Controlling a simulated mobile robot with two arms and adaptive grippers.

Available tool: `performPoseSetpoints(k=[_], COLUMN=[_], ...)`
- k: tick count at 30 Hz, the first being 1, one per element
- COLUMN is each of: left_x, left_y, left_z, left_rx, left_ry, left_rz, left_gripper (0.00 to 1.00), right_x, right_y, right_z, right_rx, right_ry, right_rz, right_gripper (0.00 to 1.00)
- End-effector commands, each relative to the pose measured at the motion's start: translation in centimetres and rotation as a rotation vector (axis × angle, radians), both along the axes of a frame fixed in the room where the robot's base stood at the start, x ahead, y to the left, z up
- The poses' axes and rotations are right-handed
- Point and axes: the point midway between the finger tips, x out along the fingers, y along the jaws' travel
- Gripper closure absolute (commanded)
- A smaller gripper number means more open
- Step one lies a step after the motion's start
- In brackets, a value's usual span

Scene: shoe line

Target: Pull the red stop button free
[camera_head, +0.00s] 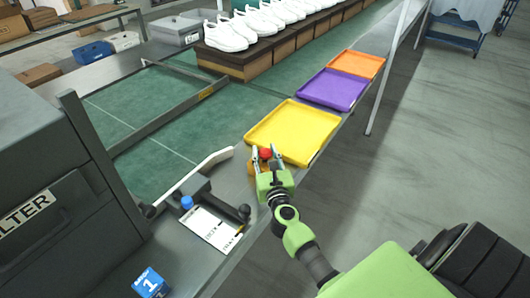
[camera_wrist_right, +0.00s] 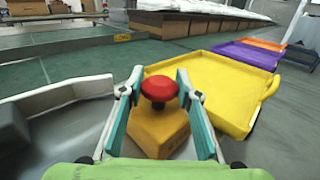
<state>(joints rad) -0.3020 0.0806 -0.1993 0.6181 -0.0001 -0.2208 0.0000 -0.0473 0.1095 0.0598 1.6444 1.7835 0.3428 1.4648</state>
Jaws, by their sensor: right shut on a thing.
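The red stop button (camera_head: 265,154) is a mushroom-shaped knob on a yellow box (camera_wrist_right: 159,132). It stands on the grey ledge at the near left corner of the yellow tray. My right gripper (camera_head: 266,158) reaches it from the front. In the right wrist view the red button (camera_wrist_right: 159,89) lies between the two teal-padded fingers, and the gripper (camera_wrist_right: 158,92) is shut on it. The box below sits between the lower parts of the fingers. My left gripper does not show in either view.
A yellow tray (camera_head: 294,133), a purple tray (camera_head: 334,89) and an orange tray (camera_head: 356,64) line the belt's right edge. A white guide arm (camera_head: 208,168) and a panel with a blue knob (camera_head: 187,202) lie to the left. White shoes (camera_head: 226,37) stand behind.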

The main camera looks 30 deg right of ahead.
Motion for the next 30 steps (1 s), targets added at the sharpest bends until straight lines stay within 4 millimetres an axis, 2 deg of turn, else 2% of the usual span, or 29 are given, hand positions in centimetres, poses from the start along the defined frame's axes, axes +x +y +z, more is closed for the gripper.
performPoseSetpoints(k=[1, 3, 12, 13, 14, 15, 25, 30], left_x=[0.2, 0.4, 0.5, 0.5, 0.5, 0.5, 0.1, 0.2], left_y=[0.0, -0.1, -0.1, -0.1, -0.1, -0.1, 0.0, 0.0], left_z=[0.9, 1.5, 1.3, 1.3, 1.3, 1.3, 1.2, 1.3], left_rx=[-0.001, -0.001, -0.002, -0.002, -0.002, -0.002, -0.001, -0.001], left_ry=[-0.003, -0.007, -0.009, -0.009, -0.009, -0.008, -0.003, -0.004], left_rz=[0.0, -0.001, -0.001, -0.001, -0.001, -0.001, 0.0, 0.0], left_gripper=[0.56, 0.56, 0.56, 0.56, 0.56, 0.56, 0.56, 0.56], right_x=[0.1, 0.1, 0.1, 0.1, 0.1, 0.1, -0.1, -1.8], right_y=[0.0, 0.0, -0.1, -0.1, -0.1, -0.1, 0.0, 0.8], right_z=[1.1, 1.6, 1.6, 1.7, 1.7, 1.7, 1.4, 1.3], right_rx=[0.002, 0.002, -0.002, -0.003, -0.003, -0.003, -0.002, 0.0], right_ry=[-0.004, -0.004, -0.008, -0.008, -0.008, -0.007, -0.004, -0.002], right_rz=[-0.001, -0.001, -0.001, -0.001, -0.001, -0.001, -0.001, 0.0], right_gripper=[1.0, 1.0, 1.0, 0.61, 0.53, 0.51, 0.51, 0.51])
